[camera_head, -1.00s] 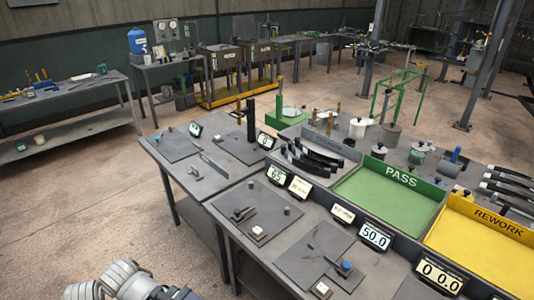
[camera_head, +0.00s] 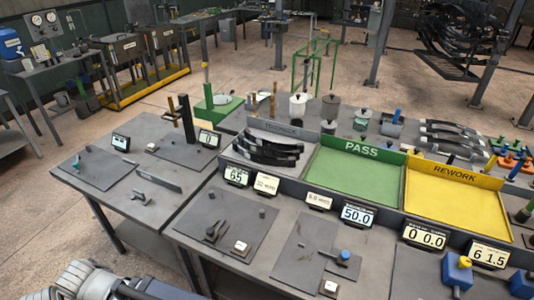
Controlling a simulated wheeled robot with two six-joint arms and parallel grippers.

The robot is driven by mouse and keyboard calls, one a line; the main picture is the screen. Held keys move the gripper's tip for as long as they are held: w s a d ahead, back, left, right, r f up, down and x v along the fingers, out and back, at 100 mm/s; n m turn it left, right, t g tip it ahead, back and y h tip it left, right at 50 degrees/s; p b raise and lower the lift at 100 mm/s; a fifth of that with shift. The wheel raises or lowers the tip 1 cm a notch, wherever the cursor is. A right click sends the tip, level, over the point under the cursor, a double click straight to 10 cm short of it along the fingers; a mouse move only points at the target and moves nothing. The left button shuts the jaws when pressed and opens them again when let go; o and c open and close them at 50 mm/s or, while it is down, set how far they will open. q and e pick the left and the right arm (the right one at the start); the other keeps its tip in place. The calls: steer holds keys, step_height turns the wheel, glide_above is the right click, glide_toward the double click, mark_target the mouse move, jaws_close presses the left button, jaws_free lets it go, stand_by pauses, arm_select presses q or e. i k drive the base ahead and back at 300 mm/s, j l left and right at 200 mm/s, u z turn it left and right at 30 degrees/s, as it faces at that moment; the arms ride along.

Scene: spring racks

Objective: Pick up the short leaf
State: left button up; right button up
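Several curved black leaves (camera_head: 268,150) lie stacked in a grey tray (camera_head: 284,128) left of the green PASS tray. More dark curved leaves (camera_head: 452,138) lie on the back part of the bench at the right. I cannot tell by length which one is the short leaf. Part of my own arm shows at the bottom left edge, well apart from the leaves. Neither gripper's fingers show in the view.
The green PASS tray (camera_head: 353,184) and yellow REWORK tray (camera_head: 450,203) are empty. Small displays (camera_head: 358,215) line their front. Grey plates (camera_head: 222,229) with small fixtures cover the near bench. A dark upright post (camera_head: 187,118) stands at the left bench's back.

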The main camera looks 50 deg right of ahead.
mark_target(290, 162)
steer(key=i+z, duration=0.2)
steer(key=z, duration=0.2)
steer(key=i+z, duration=0.15)
steer(key=z, duration=0.2)
steer(key=i+j+z, duration=0.1)
steer(key=z, duration=0.3)
steer(key=i+z, duration=0.25)
steer(key=z, duration=0.25)
steer(key=i+j+z, duration=0.1)
steer(key=z, duration=0.4)
steer(key=i+j+z, duration=0.25)
steer(key=z, duration=0.25)
steer(key=i, duration=0.1)
